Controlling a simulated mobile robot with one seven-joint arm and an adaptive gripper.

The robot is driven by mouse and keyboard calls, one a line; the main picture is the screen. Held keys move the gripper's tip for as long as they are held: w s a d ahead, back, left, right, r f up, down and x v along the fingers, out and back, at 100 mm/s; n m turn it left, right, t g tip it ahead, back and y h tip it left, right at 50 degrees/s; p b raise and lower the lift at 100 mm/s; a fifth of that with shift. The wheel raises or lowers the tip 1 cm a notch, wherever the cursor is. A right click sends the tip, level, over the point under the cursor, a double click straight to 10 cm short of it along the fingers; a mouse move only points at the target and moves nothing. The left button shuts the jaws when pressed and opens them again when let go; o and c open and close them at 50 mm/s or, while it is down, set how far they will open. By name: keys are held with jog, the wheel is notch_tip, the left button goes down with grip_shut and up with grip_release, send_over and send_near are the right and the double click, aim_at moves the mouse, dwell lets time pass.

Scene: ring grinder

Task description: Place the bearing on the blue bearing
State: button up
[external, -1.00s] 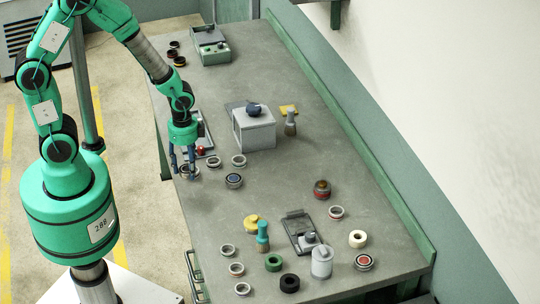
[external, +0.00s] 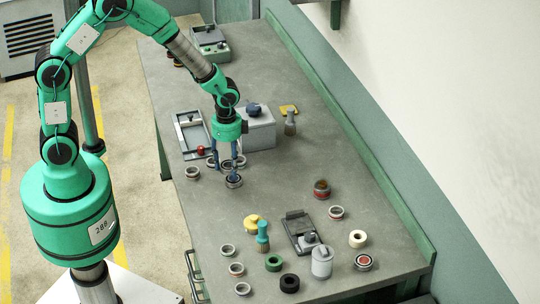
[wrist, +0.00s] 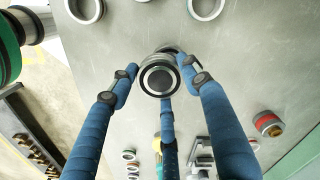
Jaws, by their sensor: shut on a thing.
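My gripper (external: 227,168) is above the bench and shut on a bearing (external: 226,165), a metal ring with a dark band. In the wrist view the fingers (wrist: 160,88) close around the held bearing (wrist: 160,80), which looks roughly level. The blue bearing (external: 234,183) sits on the bench just below and in front of the gripper in the external view, partly covered by a finger. In the wrist view, the edge of a round part shows behind the held bearing; I cannot tell whether it is the blue bearing. The height gap between the two bearings is unclear.
A tray (external: 184,146) and a grey box (external: 259,134) stand behind. Several rings and tools lie at the front.

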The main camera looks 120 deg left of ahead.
jog(key=shift+w+a, duration=0.6)
jog(key=shift+f, duration=0.1)
jog(key=shift+f+b, duration=0.3)
jog(key=shift+f, duration=1.35)
jog(key=shift+f, duration=0.2)
jog(key=o, duration=1.4)
jog(key=shift+r, duration=0.15)
notch_tip(320, 180, up, 12)
jog(key=shift+r+p, duration=0.1)
jog(key=shift+p, duration=0.65)
